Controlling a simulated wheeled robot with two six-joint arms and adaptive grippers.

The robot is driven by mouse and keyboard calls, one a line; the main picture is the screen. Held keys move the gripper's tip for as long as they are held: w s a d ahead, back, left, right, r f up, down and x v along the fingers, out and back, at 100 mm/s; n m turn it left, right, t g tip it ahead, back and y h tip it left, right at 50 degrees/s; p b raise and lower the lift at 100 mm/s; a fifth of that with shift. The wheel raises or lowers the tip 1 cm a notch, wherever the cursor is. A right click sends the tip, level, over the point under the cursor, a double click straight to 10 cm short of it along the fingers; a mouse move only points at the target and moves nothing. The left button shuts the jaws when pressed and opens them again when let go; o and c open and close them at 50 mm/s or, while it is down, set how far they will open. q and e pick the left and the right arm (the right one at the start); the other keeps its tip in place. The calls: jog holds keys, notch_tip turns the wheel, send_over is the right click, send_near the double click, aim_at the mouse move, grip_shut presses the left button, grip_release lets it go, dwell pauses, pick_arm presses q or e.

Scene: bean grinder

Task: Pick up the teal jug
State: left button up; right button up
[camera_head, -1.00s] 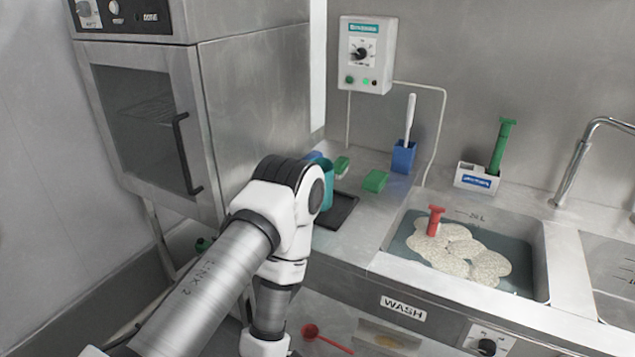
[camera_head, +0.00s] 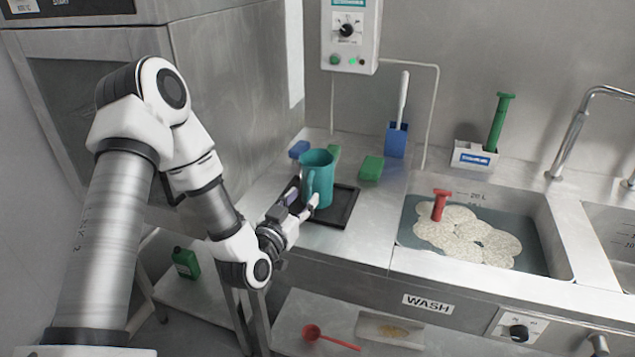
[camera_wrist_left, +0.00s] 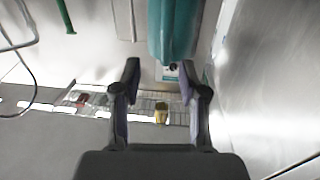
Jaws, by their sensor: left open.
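The teal jug (camera_head: 318,178) stands upright on a black tray (camera_head: 345,207) on the steel counter, left of the sink. In the left wrist view the jug (camera_wrist_left: 174,28) hangs in from the top edge, just past the tips of my open left gripper (camera_wrist_left: 162,75). Nothing is between the fingers. Whether a finger touches the jug cannot be told. My right gripper is out of view.
Green (camera_head: 371,168) and blue (camera_head: 299,149) blocks lie behind the jug. A blue holder (camera_head: 396,139) with a white-handled tool stands at the wall. The sink (camera_head: 545,215) holds pale round pieces and a red-handled item. A steel cabinet (camera_head: 235,95) rises at the left.

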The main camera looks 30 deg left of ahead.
aim_at(308, 189)
pick_arm(q)
jog(key=w, duration=0.2)
jog(key=w+a+p, duration=0.1)
jog(key=w, duration=0.2)
jog(key=shift+w+a, duration=0.1)
jog(key=shift+a, duration=0.1)
jog(key=shift+w+f, duration=0.1)
jog(key=shift+w, duration=0.05)
grip_shut()
